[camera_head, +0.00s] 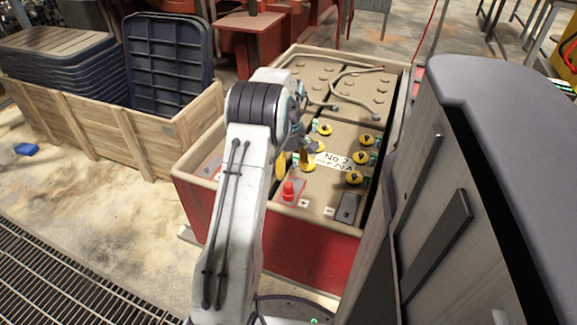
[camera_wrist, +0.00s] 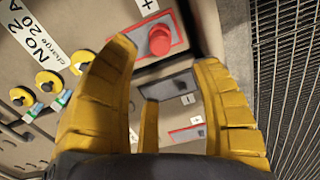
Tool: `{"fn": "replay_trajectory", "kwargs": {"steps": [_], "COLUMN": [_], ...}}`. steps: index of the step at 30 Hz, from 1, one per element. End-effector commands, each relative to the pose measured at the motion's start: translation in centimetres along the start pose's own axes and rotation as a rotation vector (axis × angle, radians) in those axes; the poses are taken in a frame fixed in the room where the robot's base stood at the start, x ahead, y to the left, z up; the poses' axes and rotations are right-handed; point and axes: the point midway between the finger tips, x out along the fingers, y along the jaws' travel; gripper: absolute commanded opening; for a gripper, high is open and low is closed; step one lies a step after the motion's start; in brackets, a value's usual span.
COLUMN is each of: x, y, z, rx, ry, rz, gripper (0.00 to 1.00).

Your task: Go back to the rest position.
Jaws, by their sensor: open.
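My white arm stands upright in the middle of the head view, bent over at its top. My gripper (camera_wrist: 158,90) shows in the wrist view as yellow ribbed fingers spread apart, with nothing between them. In the head view it is partly hidden behind the arm, with yellow parts (camera_head: 282,165) over the battery box. The battery box (camera_head: 290,255) is red and beige, with several yellow caps, a red terminal (camera_head: 289,190) and a label reading "No 2". In the wrist view the red terminal (camera_wrist: 159,40) lies beyond the fingers. I cannot tell how far away it is.
A wooden crate (camera_head: 140,140) holding dark stacked trays (camera_head: 165,65) stands at the left. A large grey cabinet-like body (camera_head: 450,200) fills the right. A floor grating (camera_head: 60,270) lies at lower left. A small blue object (camera_head: 26,149) lies on the open floor.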

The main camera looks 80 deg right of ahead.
Motion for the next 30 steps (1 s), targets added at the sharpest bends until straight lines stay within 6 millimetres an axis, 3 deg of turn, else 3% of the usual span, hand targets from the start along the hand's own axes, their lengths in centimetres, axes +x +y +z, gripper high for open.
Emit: {"fn": "replay_trajectory", "kwargs": {"steps": [15, 19, 22, 25, 30], "x": [0.0, -0.7, -2.7, -5.9, -13.0], "y": [0.0, -0.4, -1.5, -3.8, -10.4], "z": [0.0, -0.6, -2.3, -5.1, -10.7], "rx": [0.0, -0.004, -0.018, -0.037, -0.081], "ry": [0.0, 0.001, 0.004, 0.011, 0.032], "rz": [0.0, 0.003, 0.011, 0.023, 0.048], "gripper": [0.59, 0.59, 0.59, 0.59, 0.59]}}
